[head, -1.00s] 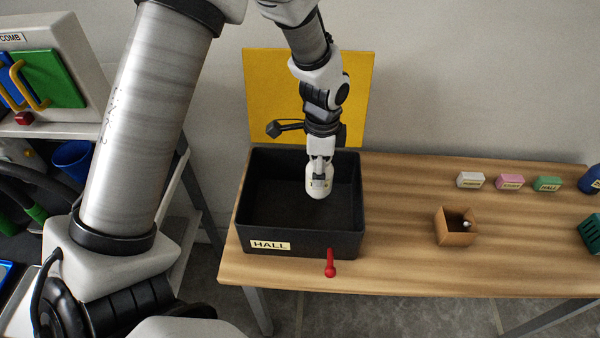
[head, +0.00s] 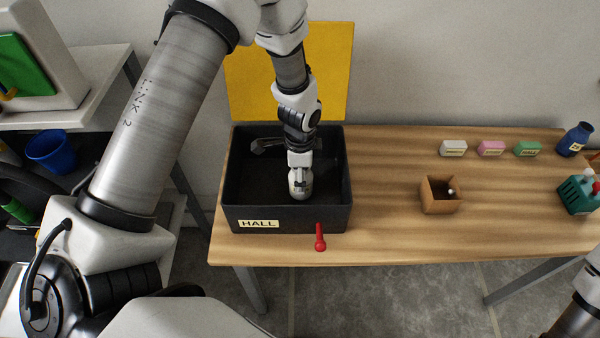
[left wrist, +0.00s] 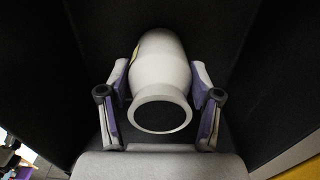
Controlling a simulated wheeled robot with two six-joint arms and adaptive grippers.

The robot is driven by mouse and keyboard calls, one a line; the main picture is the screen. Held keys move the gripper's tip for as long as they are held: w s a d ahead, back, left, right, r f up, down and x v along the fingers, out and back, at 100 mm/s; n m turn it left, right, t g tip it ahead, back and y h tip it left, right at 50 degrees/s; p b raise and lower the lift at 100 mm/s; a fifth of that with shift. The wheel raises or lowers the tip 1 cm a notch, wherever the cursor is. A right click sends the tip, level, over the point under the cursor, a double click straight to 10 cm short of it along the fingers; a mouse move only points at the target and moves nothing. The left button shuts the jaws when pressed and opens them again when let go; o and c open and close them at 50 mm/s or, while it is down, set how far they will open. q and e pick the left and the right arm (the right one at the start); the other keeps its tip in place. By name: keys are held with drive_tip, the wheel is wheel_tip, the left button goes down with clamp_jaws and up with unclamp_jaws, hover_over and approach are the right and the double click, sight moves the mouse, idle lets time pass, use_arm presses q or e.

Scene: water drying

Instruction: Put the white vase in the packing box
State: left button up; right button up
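The white vase (head: 300,186) is in my left gripper (head: 301,172), low inside the black bin (head: 337,205) labelled HALL, near its front wall. In the left wrist view, the vase (left wrist: 162,75) has its round dark mouth toward the camera. My left gripper's fingers (left wrist: 162,95) close on both sides of its body. Whether the vase touches the bin floor cannot be told. A small open brown cardboard box (head: 440,208) stands on the table to the right, with a small pale item inside. My right gripper is not in view.
A red pin-like object (head: 320,240) lies in front of the bin. White, pink and green labelled blocks (head: 491,149), a blue bottle (head: 574,140) and a green crate (head: 577,196) are to the right. A yellow panel (head: 335,75) stands behind the bin.

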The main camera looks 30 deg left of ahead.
use_arm(q)
drive_tip(key=o, duration=0.4)
wheel_tip(320, 180, up, 12)
drive_tip(key=shift+r+b, duration=0.15)
drive_tip(key=shift+b, duration=0.2)
